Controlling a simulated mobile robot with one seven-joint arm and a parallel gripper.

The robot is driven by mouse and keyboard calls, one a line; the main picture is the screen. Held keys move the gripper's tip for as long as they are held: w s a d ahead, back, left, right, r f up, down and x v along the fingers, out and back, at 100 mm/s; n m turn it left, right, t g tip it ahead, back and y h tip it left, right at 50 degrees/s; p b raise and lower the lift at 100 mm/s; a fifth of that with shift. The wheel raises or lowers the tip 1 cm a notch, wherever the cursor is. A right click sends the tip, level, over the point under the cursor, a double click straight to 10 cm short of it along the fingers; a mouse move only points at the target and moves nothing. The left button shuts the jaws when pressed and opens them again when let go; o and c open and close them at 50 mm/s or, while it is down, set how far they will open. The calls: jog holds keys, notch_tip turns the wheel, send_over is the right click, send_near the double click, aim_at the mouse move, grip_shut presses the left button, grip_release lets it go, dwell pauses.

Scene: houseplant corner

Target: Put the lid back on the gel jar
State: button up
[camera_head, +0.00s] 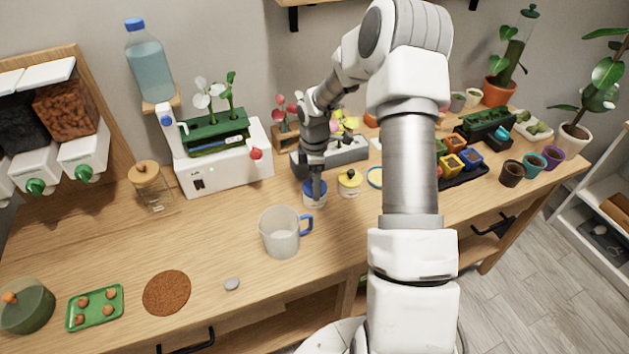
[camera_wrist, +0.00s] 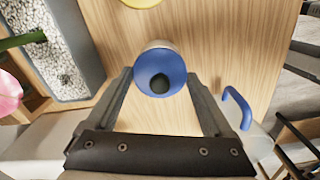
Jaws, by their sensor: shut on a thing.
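The gel jar (camera_head: 315,201) is a small pale jar standing on the bench, below my gripper. A blue lid (camera_head: 308,186) with a dark knob is at its top. In the wrist view the blue lid (camera_wrist: 148,88) lies between my fingertips (camera_wrist: 160,77), with a strip of the pale jar (camera_wrist: 157,45) showing past its far edge. My gripper (camera_head: 316,194) points down and is shut on the blue lid. I cannot tell whether the lid rests fully on the jar or is slightly above it.
A clear measuring jug (camera_head: 280,236) with a blue handle stands close in front of the jar. A yellow-lidded jar (camera_head: 349,185) is just right of it. A grey planter trough (camera_head: 345,156) is behind.

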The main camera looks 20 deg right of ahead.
jog(key=o, duration=1.1)
jog(key=shift+r+p, duration=2.5)
jog(key=shift+r, duration=1.05)
jog(key=shift+c, duration=0.3)
grip_shut()
